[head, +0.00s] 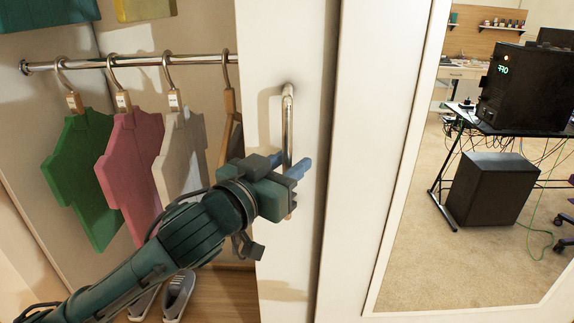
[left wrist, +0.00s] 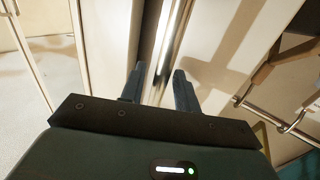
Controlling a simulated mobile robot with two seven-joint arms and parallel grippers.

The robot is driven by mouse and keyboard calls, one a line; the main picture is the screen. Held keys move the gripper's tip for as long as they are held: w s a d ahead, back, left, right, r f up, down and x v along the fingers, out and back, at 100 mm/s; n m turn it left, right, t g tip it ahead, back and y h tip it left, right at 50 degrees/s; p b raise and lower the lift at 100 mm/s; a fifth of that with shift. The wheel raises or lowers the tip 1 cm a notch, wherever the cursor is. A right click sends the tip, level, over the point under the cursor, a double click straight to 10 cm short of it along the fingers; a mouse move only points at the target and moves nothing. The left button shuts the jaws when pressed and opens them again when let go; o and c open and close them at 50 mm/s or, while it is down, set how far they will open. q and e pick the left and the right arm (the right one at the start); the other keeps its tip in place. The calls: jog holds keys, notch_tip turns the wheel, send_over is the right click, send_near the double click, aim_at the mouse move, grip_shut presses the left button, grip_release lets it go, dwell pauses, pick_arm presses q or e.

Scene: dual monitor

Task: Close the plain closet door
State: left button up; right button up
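The plain closet door (head: 285,45) is a pale panel that stands partly open, with the closet interior showing to its left. Its vertical metal handle (head: 288,115) is near the middle of the panel in the head view. My left gripper (head: 289,165) is at the lower half of the handle. In the left wrist view my left gripper's fingers (left wrist: 158,88) are apart, one on each side of the shiny handle (left wrist: 171,45), with a visible gap. Firm contact cannot be told. My right gripper is not in view.
A metal rail (head: 140,61) holds hangers with green, pink and white garments behind my left arm. Shoes (head: 178,295) stand on the closet floor. To the right is a white-framed, mirror-like panel (head: 400,250) showing a desk and dark boxes.

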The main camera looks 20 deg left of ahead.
pick_arm(q)
jog(key=shift+c, duration=0.4)
grip_shut()
